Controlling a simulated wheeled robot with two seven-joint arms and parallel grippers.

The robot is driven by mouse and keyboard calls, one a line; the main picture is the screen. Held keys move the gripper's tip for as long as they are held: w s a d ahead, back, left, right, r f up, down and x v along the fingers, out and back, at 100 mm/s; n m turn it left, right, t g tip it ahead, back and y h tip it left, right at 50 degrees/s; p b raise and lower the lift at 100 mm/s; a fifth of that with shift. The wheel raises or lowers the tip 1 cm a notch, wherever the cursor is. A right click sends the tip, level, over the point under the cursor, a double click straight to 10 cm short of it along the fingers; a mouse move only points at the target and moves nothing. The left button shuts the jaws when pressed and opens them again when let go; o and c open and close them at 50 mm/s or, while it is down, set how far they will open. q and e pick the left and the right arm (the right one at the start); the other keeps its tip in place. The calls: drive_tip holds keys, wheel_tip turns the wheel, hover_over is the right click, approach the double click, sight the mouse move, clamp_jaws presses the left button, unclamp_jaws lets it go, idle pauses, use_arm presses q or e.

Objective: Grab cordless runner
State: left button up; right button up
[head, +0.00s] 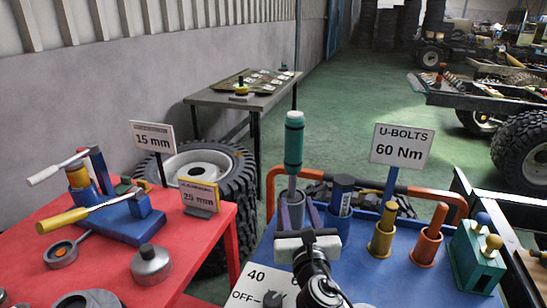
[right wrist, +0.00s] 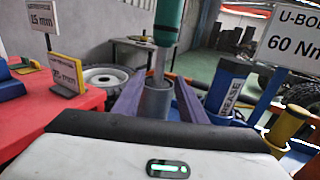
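My right gripper (head: 295,205) is low at the cup. In the right wrist view its two purple fingers (right wrist: 162,84) are spread, one on each side of the cup and shaft. I cannot tell whether they touch the cup. My left gripper is not in view.
A blue cylinder marked GREASE (head: 339,206) stands just right of the cup. A U-BOLTS 60 Nm sign (head: 401,146), yellow (head: 382,236) and orange (head: 427,246) holders and a green block (head: 474,258) are further right. A red table (head: 110,243) with tools is on the left.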

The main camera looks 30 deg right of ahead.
sight(293, 187)
drive_tip(key=x, duration=0.3)
drive_tip(key=shift+w+d+r, duration=0.15)
drive_tip(key=shift+w+d, duration=0.05)
drive_tip(key=shift+d, duration=0.1)
drive_tip(key=x, duration=0.5)
drive_tip(key=shift+w+a, duration=0.1)
drive_tip(key=shift+w, duration=0.25)
drive_tip(key=c, duration=0.9)
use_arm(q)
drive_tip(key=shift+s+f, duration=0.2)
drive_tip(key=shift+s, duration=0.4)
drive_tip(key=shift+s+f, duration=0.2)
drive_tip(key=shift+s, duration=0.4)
use_arm(e)
clamp_jaws()
drive_tip(key=shift+r, duration=0.25)
